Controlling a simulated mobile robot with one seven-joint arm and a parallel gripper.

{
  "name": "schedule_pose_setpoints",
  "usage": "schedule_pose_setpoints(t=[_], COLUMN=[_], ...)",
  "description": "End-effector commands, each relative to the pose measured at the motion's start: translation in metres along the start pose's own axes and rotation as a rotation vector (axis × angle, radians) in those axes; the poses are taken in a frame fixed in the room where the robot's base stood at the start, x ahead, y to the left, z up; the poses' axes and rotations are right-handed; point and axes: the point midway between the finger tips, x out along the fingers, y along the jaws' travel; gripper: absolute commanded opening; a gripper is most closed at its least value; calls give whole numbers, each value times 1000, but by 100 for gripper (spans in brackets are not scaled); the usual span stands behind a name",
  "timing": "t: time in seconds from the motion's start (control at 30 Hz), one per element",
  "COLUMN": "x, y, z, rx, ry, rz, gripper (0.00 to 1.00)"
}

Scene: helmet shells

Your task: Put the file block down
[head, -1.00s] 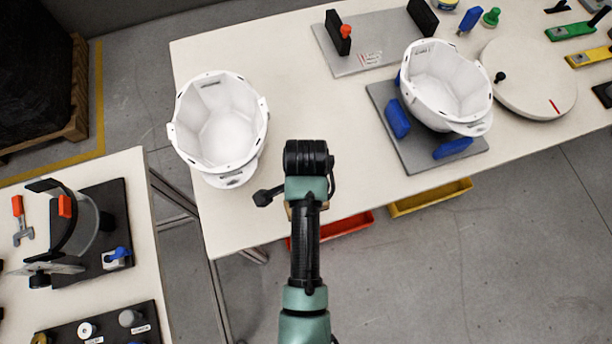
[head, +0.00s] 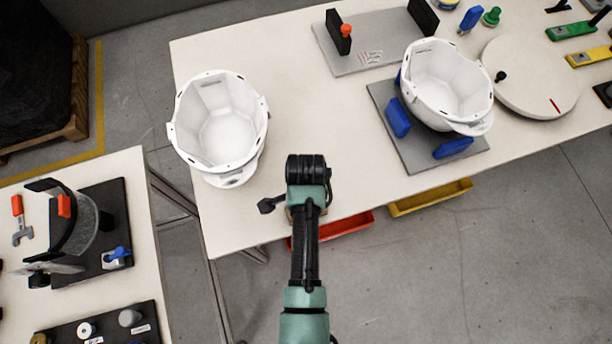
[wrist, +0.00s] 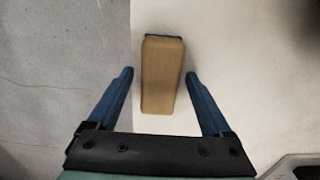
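The file block (wrist: 162,75) is a tan block with a dark strip at its far end. In the wrist view it lies between the two blue fingers of my gripper (wrist: 160,74), close to the left edge of the white table. Gaps show between the block and both fingers, so the gripper is open around it. Whether the block's underside touches the tabletop is hard to tell. In the head view my arm covers the fingers, and only a small tan patch shows beside the wrist, at the table's front edge.
A white helmet shell (head: 218,125) stands left of my arm on the table (head: 300,95). Another shell (head: 447,85) sits on a grey plate with blue supports (head: 397,118). A turntable (head: 530,80) is at the right. Red (head: 345,227) and yellow (head: 430,197) bins are below the front edge.

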Motion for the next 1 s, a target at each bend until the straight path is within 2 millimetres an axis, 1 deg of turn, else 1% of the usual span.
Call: schedule_pose_setpoints(t=[0.23,0.37,0.47,0.7,0.8,0.9,1.0], x=[0,-7,-21,-73,-93,-108,-118], y=[0,0,-1,-1,-1,-1,-1], z=[0,0,0,-1,-1,0,0], rx=[0,0,0,1,1,0,0], ry=[0,0,1,1,1,0,0], rz=[0,0,-2,-4,-3,-2,-1], gripper=[84,84,84,84,84,84,84])
